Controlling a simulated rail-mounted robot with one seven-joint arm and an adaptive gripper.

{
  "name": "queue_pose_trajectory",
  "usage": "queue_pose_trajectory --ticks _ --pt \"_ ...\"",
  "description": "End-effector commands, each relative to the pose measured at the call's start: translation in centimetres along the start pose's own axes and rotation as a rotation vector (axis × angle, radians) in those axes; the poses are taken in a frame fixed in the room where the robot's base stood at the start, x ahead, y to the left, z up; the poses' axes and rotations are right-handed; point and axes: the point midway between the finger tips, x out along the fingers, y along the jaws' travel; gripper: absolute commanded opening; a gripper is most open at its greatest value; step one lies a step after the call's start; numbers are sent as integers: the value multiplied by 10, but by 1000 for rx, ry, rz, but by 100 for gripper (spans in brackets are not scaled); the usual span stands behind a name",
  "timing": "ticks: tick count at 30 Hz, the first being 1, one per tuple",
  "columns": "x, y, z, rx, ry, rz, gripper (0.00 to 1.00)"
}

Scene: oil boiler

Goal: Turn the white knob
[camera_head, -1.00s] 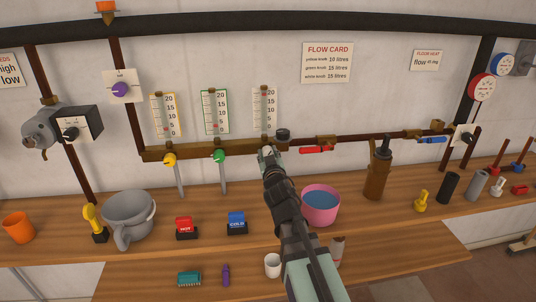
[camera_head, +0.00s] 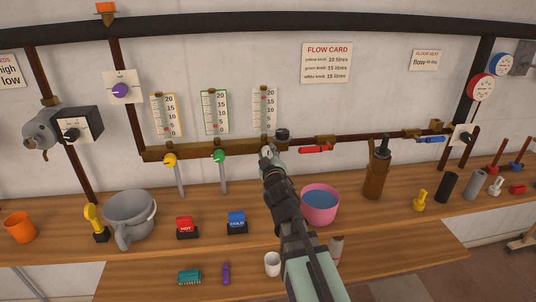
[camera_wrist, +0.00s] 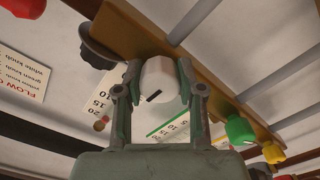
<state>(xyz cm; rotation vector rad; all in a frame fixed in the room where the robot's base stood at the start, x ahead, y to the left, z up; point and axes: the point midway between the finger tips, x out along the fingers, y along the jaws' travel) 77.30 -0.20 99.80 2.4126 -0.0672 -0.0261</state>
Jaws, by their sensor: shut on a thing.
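The white knob (camera_wrist: 158,84) is on the wooden rail in the wrist view, with a dark mark on its face. My gripper (camera_wrist: 160,72) has one finger on each side of the knob and is shut on it. In the head view my gripper (camera_head: 267,153) reaches the rail (camera_head: 195,153) below the third gauge (camera_head: 264,110) and mostly hides the white knob. The green knob (camera_head: 218,156) and yellow knob (camera_head: 170,160) are to its left, below their own gauges.
A dark round cap (camera_head: 282,134) and a red-handled valve (camera_head: 315,149) are just right of my gripper. A pink bowl of blue liquid (camera_head: 320,204) stands close to my arm on the bench. A flow card (camera_head: 327,63) hangs above.

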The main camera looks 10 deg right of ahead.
Motion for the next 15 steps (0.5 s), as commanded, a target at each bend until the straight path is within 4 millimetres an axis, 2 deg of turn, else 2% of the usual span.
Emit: queue_pose_trajectory --ticks 8,9,10,11,15 --pt "1 0 -1 1 3 1 3" --pt "1 0 -1 1 3 1 49" --pt "1 0 -1 1 3 1 59" --pt "1 0 -1 1 3 1 63" --pt "1 0 -1 1 2 0 63"
